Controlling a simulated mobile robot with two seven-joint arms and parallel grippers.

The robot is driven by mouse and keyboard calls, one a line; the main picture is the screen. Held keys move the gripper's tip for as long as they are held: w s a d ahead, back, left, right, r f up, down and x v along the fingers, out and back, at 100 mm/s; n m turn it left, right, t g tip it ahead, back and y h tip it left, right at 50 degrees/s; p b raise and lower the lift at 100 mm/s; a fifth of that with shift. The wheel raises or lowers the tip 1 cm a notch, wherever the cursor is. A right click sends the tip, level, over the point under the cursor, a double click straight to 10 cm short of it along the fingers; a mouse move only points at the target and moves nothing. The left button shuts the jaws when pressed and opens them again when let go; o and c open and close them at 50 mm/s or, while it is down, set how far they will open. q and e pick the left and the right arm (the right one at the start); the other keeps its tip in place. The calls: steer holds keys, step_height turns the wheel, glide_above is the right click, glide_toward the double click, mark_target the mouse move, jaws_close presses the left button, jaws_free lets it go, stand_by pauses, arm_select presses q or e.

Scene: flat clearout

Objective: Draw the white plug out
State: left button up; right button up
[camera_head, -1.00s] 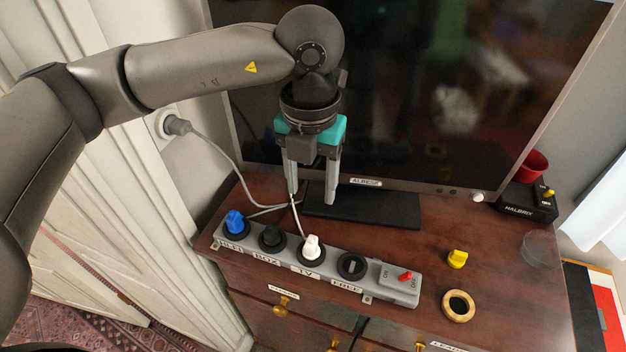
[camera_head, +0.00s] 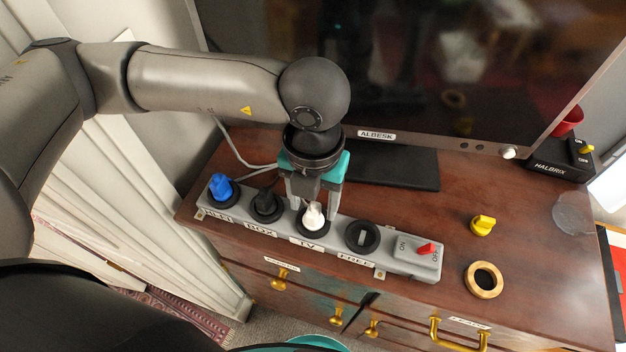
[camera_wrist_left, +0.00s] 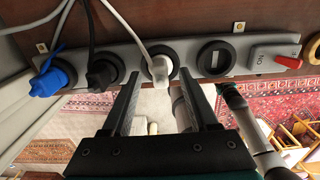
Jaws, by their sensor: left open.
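The white plug (camera_head: 313,216) sits in the socket labelled TV on the grey power strip (camera_head: 213,213). It also shows in the left wrist view (camera_wrist_left: 159,69), with its white cable running up. My left gripper (camera_head: 314,207) is open, its fingers pointing down around the white plug, one on each side. In the left wrist view my left gripper (camera_wrist_left: 158,85) has its two fingertips apart, left and right of the plug, with gaps visible.
A blue plug (camera_head: 221,187) and a black plug (camera_head: 265,203) sit left of the white one. An empty socket (camera_head: 362,237) and a red switch (camera_head: 426,249) are to its right. The television (camera_head: 400,70) stands behind.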

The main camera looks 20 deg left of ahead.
arm_select(q)
steer(key=shift+s+f, duration=0.1)
steer(key=shift+c, duration=0.2)
jaws_close()
stand_by(0.4)
stand_by(0.4)
